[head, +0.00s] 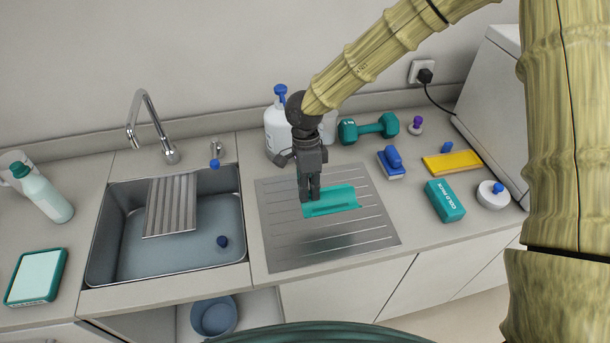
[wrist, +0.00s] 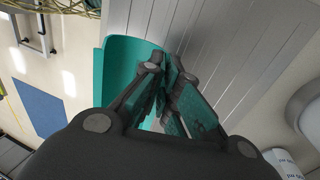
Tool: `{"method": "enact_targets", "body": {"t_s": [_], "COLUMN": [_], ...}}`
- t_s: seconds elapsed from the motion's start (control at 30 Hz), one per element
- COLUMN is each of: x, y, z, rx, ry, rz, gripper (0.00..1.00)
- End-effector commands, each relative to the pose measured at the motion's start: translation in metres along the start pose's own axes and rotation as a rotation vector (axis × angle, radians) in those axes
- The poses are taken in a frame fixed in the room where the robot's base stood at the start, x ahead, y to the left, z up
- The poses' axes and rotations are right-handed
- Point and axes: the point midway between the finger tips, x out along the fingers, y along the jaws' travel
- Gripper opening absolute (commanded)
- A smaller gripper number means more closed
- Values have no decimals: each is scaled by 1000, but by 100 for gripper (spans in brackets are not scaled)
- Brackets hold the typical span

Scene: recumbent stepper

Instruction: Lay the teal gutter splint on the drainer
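The teal gutter splint (head: 343,199) is a curved trough. In the head view it appears over the middle of the ridged metal drainer (head: 283,248), right of the sink. My gripper (head: 311,197) points down at the splint's left part, its fingers close together on the splint's wall. In the wrist view the splint (wrist: 122,62) lies left of and behind the fingertips (wrist: 170,75), with the drainer (wrist: 225,45) beyond. The fingers partly hide the splint. I cannot tell whether the splint touches the drainer or is just above it.
The sink (head: 170,250) with a ribbed tray (head: 172,206) is at left. Behind the drainer stand a white bottle (head: 277,130) and a teal dumbbell (head: 368,129). A blue-handled brush (head: 391,162), a cold pack box (head: 445,201) and a yellow block (head: 452,163) lie at right.

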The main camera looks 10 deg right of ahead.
Motion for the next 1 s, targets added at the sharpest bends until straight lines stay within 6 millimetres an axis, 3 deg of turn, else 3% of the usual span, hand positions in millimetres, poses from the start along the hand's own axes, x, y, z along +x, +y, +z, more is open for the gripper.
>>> {"method": "enact_targets", "body": {"t_s": [0.2, 0.5, 1.0], "x": [-1, -1, 52], "y": [6, -3, -17], "z": [-2, 2, 3], "rx": [2, 0, -2], "ry": [0, 0, 0], "rz": [-3, -17, -16], "gripper": [0, 0, 0]}}
